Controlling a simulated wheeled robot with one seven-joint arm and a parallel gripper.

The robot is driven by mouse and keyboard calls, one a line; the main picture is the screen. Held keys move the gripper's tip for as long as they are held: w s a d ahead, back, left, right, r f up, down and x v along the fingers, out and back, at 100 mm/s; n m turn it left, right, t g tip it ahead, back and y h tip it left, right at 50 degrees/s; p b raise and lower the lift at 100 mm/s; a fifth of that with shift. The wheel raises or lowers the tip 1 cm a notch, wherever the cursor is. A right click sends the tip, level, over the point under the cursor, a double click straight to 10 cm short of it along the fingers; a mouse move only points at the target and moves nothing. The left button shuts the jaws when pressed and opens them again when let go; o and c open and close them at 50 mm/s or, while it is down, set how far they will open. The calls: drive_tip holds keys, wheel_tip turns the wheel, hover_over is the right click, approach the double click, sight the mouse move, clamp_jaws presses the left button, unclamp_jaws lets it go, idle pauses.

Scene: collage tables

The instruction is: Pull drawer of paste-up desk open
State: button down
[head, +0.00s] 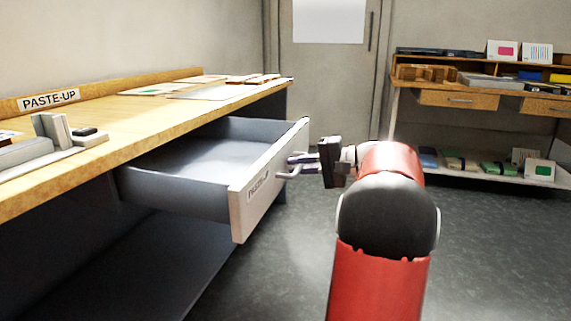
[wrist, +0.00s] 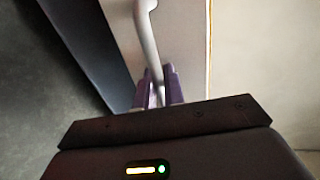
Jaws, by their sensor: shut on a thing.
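The paste-up desk (head: 110,133) stands at the left in the head view, with a "PASTE-UP" label on its back ledge. Its drawer (head: 240,210) is pulled out well clear of the desk front. The drawer's grey inside shows and looks empty. My gripper (head: 292,166) is at the drawer front, shut on the drawer's handle. In the wrist view the pale curved handle (wrist: 148,40) runs down between the purple fingers of my gripper (wrist: 159,90). The part of the handle between the fingers is partly hidden.
Sheets of paper (head: 210,92) and a grey block-like tool (head: 55,132) lie on the desk top. A second desk (head: 460,100) with drawers and a low shelf stands at the back right. A door (head: 325,70) is behind. The dark floor (head: 480,240) at right is clear.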

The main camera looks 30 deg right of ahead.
drive_tip(key=shift+v, duration=0.85)
drive_tip(key=shift+f, duration=0.25)
drive_tip(key=c, duration=1.8)
unclamp_jaws()
drive_tip(key=shift+c, duration=0.2)
drive_tip(key=shift+d, duration=0.1)
drive_tip(key=p+v, duration=0.1)
drive_tip(key=v, duration=0.6)
drive_tip(key=shift+s+d, duration=0.15)
drive_tip(key=shift+s, duration=0.2)
